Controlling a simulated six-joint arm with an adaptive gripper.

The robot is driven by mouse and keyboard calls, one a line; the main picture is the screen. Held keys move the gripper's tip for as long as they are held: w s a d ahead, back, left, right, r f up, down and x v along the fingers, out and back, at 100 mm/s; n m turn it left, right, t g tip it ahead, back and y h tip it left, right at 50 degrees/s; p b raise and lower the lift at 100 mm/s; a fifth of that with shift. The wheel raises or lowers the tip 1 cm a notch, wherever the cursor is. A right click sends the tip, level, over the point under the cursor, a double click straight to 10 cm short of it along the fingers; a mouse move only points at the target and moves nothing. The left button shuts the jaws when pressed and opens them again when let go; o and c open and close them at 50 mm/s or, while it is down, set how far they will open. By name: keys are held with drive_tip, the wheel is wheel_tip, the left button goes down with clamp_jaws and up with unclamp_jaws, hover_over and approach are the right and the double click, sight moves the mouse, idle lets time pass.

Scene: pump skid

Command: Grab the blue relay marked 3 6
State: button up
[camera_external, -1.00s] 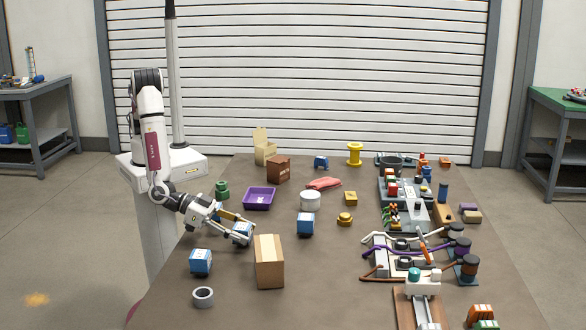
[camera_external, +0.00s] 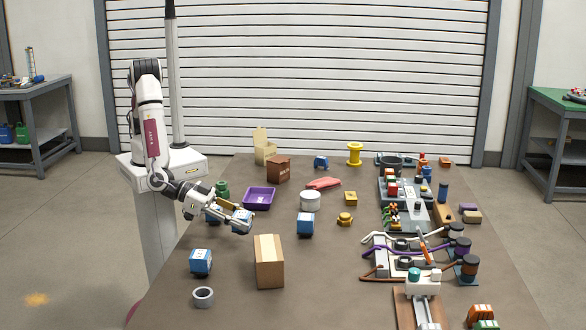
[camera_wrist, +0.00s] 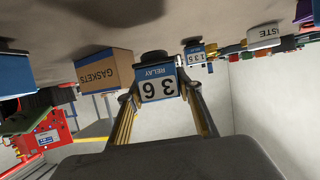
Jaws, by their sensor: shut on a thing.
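The blue relay marked 3 6 (camera_wrist: 158,84) is between my gripper's fingers in the wrist view, its white label upside down in that picture. My gripper (camera_external: 243,226) is shut on this relay, which shows as a small blue block (camera_external: 240,218) in the external view. In the external view the relay appears just above the table, left of the cardboard box; the exact gap is hard to tell. A second blue relay (camera_external: 306,224) stands to the right. A third blue relay (camera_external: 201,261) stands at the front left.
The pump skid parts (camera_external: 405,215) fill the right side.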

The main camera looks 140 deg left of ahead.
sight(242, 214)
drive_tip(key=shift+r, duration=3.05)
